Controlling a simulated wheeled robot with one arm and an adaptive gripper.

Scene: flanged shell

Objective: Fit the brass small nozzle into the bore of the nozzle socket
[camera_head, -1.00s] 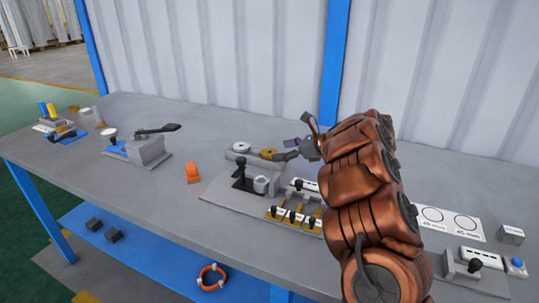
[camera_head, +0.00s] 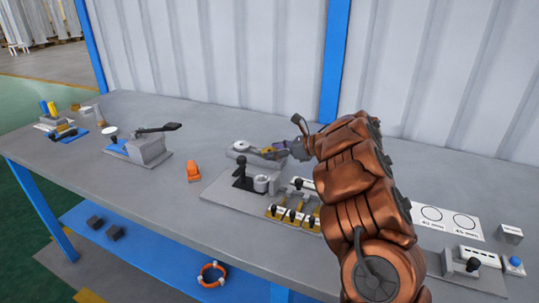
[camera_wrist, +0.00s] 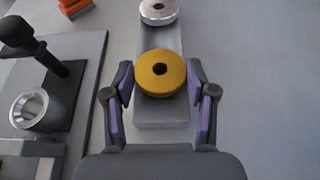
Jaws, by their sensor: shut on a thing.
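The brass small nozzle (camera_wrist: 160,74) is a round yellow disc with a dark central hole, on a grey block (camera_wrist: 162,112). In the head view the nozzle (camera_head: 269,150) is partly covered by my gripper (camera_head: 277,153). In the wrist view my gripper (camera_wrist: 160,90) has its purple-padded fingers on both sides of the nozzle, shut on it. A grey, open-topped round cup (camera_wrist: 42,106), which looks like the nozzle socket, stands to the left beside a black-knobbed post. It also shows in the head view (camera_head: 261,184).
A silver disc with a hole (camera_wrist: 158,11) sits on the far end of the same block. The black-knobbed post (camera_head: 240,170) stands close to the cup. Several black-topped clamps (camera_head: 290,214) line the plate's front. An orange piece (camera_head: 193,171) lies left of the plate.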

